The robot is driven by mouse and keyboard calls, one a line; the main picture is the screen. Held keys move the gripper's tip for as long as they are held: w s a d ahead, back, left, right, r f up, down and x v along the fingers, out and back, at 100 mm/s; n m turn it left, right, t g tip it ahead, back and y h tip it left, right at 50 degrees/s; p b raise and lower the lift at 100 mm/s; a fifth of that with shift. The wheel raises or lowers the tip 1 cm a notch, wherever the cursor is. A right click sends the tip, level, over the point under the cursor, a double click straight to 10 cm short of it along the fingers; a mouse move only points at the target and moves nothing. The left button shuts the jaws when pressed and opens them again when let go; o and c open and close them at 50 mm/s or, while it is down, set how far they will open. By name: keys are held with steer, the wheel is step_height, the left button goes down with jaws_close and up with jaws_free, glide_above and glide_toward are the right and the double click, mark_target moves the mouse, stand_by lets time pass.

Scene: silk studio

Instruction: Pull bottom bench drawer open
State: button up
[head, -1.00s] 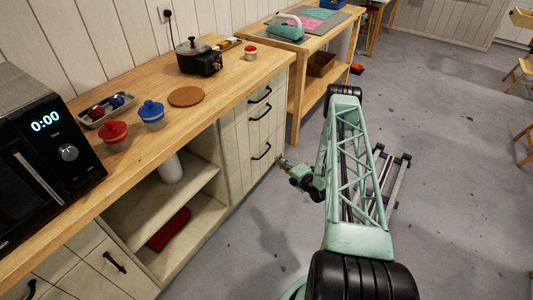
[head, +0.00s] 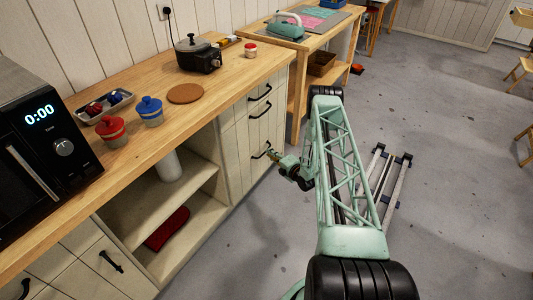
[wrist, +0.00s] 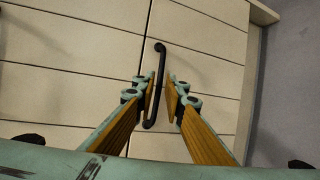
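The bottom bench drawer (head: 249,170) is the lowest of a stack of drawers at the right end of the bench. It appears closed, with its front flush. Its black handle (head: 262,152) also shows in the wrist view (wrist: 160,75), between my fingertips or just ahead of them. My gripper (wrist: 163,85) is open, one finger on each side of the handle, with a gap seen on both sides. In the head view my gripper (head: 272,154) is right at the handle. Exact depth and contact cannot be told.
The bench top (head: 215,97) carries a microwave (head: 35,140), red and blue jars, and a dark pot (head: 195,52). An open shelf (head: 150,195) lies left of the drawers. The grey floor (head: 300,190) in front of the drawers is clear.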

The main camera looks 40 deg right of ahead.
steer(key=shift+b+x, duration=0.5)
steer(key=shift+x, duration=1.65)
jaws_close()
steer(key=shift+s, duration=0.15)
